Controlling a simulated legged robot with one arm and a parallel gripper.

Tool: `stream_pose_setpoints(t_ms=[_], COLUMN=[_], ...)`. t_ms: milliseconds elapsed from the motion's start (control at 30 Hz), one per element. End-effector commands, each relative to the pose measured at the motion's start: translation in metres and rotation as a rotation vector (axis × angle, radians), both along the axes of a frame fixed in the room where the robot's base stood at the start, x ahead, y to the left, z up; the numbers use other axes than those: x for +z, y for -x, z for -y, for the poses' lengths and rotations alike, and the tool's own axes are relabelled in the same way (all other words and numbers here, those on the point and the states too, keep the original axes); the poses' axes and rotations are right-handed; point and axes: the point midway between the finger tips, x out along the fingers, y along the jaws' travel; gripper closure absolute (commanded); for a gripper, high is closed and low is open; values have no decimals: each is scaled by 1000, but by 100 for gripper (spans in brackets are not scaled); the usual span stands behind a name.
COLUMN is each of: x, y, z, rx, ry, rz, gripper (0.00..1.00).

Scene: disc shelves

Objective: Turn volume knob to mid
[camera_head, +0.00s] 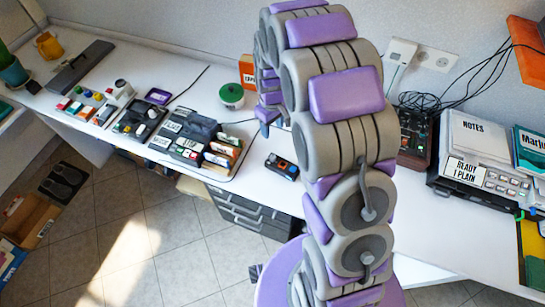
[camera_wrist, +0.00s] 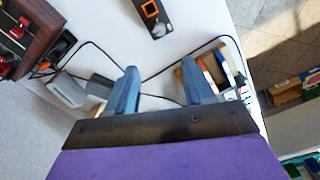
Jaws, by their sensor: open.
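My gripper (camera_wrist: 160,75) is open in the wrist view, with two blue-grey fingers apart and nothing between them. I cannot tell which control is the volume knob.
The white desk (camera_head: 258,192) has bare room around the small device. Several dark button panels (camera_head: 190,138) stand left. A green-lidded pot (camera_head: 231,96) is behind. A printer (camera_head: 478,178) with papers stands right. Black cables (camera_head: 430,103) lie near the wall.

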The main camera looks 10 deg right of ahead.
Motion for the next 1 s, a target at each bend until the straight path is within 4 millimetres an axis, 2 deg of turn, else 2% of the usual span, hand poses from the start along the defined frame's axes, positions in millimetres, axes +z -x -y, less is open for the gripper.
stream_pose_setpoints(t_ms=[167,267,800,1000], x=[-4,-14,-119,-152], y=[0,0,2,1], z=[0,1,0,0], rx=[80,80,79,77], ry=[0,0,1,1], rz=[0,-1,-5,-2], gripper=[47,47,47,47])
